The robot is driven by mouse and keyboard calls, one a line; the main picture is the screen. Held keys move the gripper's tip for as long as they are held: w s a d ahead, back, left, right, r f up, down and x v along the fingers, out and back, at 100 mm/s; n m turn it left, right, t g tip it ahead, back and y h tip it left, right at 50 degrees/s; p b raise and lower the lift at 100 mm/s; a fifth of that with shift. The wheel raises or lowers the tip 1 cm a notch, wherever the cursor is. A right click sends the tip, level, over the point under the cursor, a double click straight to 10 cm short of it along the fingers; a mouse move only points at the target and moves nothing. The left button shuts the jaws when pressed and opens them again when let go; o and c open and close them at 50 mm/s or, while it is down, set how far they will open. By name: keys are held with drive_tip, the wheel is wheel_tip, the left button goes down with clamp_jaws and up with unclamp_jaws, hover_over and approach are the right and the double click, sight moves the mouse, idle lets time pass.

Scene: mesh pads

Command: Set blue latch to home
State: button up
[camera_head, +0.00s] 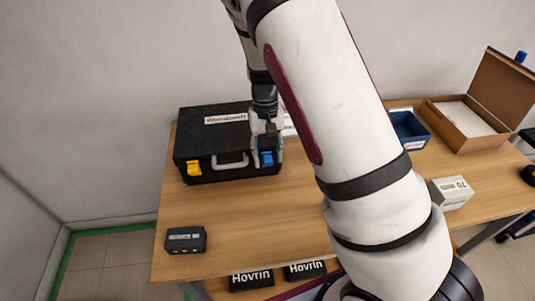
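The blue latch (266,159) is on the front right of a black case (205,141) that stands on the wooden table. A yellow latch (194,168) is on the front left of the case, and a grey handle (230,162) sits between them. My gripper (266,148) points down at the right end of the case, right at the blue latch. It partly covers the latch and the case edge. The view is too small to tell whether the fingers are open or touch the latch.
A small dark box (186,240) lies at the table's front left. A blue bin (409,131), an open brown box (470,122) and a white-grey box (451,192) stand on the right. My arm hides part of the table. The table (235,215) is clear before the case.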

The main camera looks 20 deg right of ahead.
drive_tip(key=v, duration=1.2)
idle(0.3)
drive_tip(key=s+r+n+t+y, duration=0.1)
drive_tip(key=s+r+t, duration=0.3)
drive_tip(key=s+r, duration=0.85)
drive_tip(key=s+r+n+t+h, duration=0.1)
drive_tip(key=s+r+t, duration=0.2)
drive_tip(key=s, duration=1)
drive_tip(key=shift+s+a+r+t, duration=0.2)
drive_tip(key=shift+a+t, duration=0.1)
drive_tip(key=shift+a, duration=0.05)
